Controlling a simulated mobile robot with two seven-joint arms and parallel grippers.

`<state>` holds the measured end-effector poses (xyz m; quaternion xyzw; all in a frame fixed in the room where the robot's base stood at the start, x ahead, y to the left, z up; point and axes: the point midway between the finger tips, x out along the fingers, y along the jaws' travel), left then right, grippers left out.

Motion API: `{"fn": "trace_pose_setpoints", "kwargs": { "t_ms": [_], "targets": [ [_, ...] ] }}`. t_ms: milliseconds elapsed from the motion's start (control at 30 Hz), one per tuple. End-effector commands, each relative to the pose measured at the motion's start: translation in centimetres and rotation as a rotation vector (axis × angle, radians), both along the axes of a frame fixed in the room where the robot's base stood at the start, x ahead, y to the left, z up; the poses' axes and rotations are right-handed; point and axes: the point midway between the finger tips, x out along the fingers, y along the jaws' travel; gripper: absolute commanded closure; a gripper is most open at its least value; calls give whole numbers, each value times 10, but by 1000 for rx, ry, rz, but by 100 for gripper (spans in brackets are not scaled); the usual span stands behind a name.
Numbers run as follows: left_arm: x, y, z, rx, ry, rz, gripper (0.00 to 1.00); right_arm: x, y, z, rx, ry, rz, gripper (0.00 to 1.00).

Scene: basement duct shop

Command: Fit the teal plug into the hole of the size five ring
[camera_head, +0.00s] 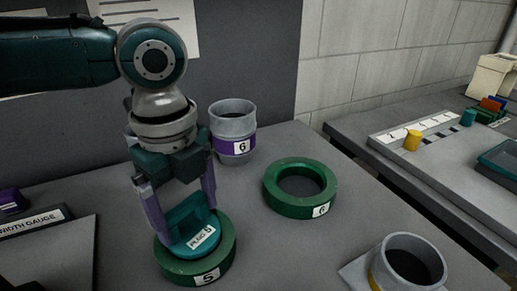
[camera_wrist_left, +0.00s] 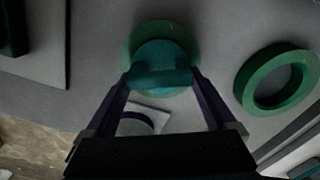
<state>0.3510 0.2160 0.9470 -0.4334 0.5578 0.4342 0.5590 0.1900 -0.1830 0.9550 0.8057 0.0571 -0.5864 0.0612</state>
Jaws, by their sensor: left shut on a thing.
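The teal plug (camera_head: 192,232), with a white label on its face, is at the hole of the green ring marked 5 (camera_head: 226,262). My left gripper (camera_head: 181,204) is shut on the plug's raised handle, one purple finger on each side. In the left wrist view the plug's disc (camera_wrist_left: 160,53) covers most of the ring (camera_wrist_left: 129,48) and sits off its middle, toward the gripper (camera_wrist_left: 162,80). The plug hides the hole, so I cannot tell whether it is in it or just above it. My right gripper is not in view.
A green ring marked 6 (camera_head: 294,209) lies to the right with its hole empty. Behind stands a grey collar with a purple band marked 6 (camera_head: 233,124). A grey collar with a yellow band (camera_head: 432,279) stands front right. A width gauge plate (camera_head: 32,226) is at the left.

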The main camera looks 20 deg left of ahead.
Motion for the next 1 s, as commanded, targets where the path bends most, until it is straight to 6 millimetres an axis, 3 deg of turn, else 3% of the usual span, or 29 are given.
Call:
{"fn": "trace_pose_setpoints", "kwargs": {
  "t_ms": [100, 133, 200, 533, 1000],
  "targets": [
    [0, 0, 0, 0, -1, 0, 100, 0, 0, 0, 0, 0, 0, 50],
    [0, 0, 1, 0, -1, 0, 8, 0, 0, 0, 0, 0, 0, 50],
    [0, 0, 1, 0, 0, 0, 0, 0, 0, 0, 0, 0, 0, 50],
    [0, 0, 7, 0, 0, 1, 0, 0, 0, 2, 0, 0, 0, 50],
    [1, 0, 90, -2, -3, 0, 0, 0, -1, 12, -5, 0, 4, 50]
  ]
}}
